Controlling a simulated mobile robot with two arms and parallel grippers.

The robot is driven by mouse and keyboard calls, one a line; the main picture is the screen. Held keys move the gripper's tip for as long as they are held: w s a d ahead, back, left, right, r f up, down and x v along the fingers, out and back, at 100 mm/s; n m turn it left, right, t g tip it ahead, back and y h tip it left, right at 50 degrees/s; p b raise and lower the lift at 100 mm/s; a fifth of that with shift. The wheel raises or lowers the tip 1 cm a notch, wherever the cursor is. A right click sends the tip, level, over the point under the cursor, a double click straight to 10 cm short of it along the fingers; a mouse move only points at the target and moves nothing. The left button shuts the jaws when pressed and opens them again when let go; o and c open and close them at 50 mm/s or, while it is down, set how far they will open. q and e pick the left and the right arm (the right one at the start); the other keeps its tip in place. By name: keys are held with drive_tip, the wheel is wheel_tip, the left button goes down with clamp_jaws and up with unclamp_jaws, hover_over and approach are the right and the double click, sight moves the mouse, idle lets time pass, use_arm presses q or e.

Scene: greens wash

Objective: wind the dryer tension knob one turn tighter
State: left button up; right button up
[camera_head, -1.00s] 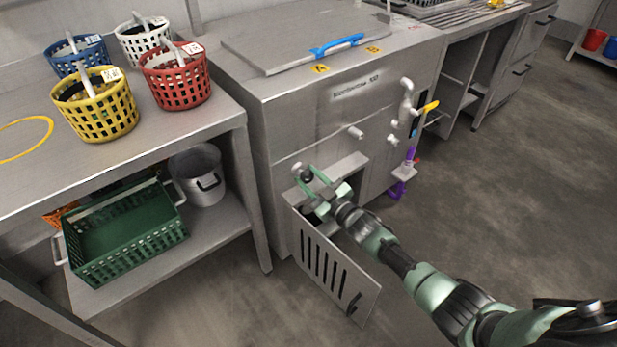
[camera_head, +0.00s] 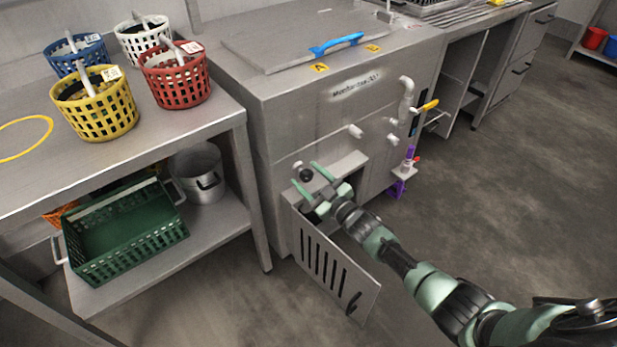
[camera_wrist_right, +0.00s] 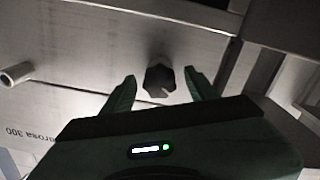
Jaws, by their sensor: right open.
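The tension knob (camera_head: 305,174) is a small dark knob on the steel dryer cabinet's front, above the opened slotted panel (camera_head: 332,265). In the right wrist view the knob (camera_wrist_right: 159,79) is dark and lobed, with a light mark at its lower edge. My right gripper (camera_head: 305,175) is open at the knob. In the right wrist view its two green fingertips (camera_wrist_right: 160,76) stand on either side of the knob, with a visible gap on each side. I cannot tell how deep the knob sits between them. My left gripper is not in view.
The slotted panel hangs open below my right forearm. Pipe stubs (camera_head: 355,131) stick out of the cabinet front at the right. A steel table (camera_head: 150,135) with several baskets stands at the left, a green crate (camera_head: 130,255) on its shelf. The floor at right is clear.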

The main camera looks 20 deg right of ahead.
use_arm(q)
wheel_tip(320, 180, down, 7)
drive_tip(key=p, duration=0.1)
drive_tip(key=shift+p, duration=0.4)
use_arm(e)
drive_tip(key=v, duration=0.7)
drive_tip(key=shift+s, duration=0.3)
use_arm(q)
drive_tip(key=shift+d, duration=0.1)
use_arm(e)
drive_tip(key=shift+d, duration=0.1)
